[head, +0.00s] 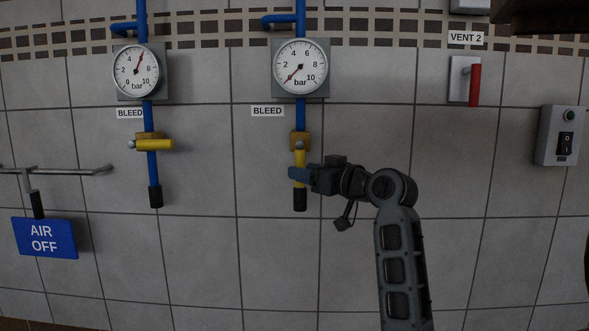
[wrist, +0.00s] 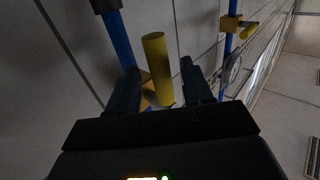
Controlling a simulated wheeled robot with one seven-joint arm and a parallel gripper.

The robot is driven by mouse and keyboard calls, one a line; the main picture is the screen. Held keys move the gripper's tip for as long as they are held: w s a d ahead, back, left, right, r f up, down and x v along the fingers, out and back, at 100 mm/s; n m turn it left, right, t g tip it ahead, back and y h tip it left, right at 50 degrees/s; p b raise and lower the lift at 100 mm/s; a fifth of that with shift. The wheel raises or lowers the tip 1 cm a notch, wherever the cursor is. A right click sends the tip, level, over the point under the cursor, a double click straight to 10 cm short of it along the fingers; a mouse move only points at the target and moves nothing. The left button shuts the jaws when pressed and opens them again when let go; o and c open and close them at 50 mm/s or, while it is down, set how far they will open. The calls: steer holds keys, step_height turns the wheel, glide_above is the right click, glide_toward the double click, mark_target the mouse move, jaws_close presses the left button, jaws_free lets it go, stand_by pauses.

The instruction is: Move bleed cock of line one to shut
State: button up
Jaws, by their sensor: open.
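Two bleed cocks with yellow levers sit on blue pipes. The left cock's lever (head: 154,145) lies level across its pipe; the right cock's lever (head: 299,153) hangs down along its pipe. No line number is readable on either, so I cannot tell which is line one. My gripper (head: 297,173) is at the lower end of the right lever. In the wrist view my open gripper (wrist: 160,84) has one finger on each side of that yellow lever (wrist: 156,62); I cannot tell whether they touch it. The other cock shows at the upper right (wrist: 232,24).
The left gauge (head: 136,70) needle points up, just right of centre; the right gauge (head: 300,66) needle points low left near zero. A red VENT 2 lever (head: 475,85) and a switch box (head: 561,136) are right. An AIR OFF sign (head: 45,238) hangs left.

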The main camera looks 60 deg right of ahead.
steer(key=x, duration=0.4)
steer(key=shift+w, duration=0.15)
jaws_close()
stand_by(0.4)
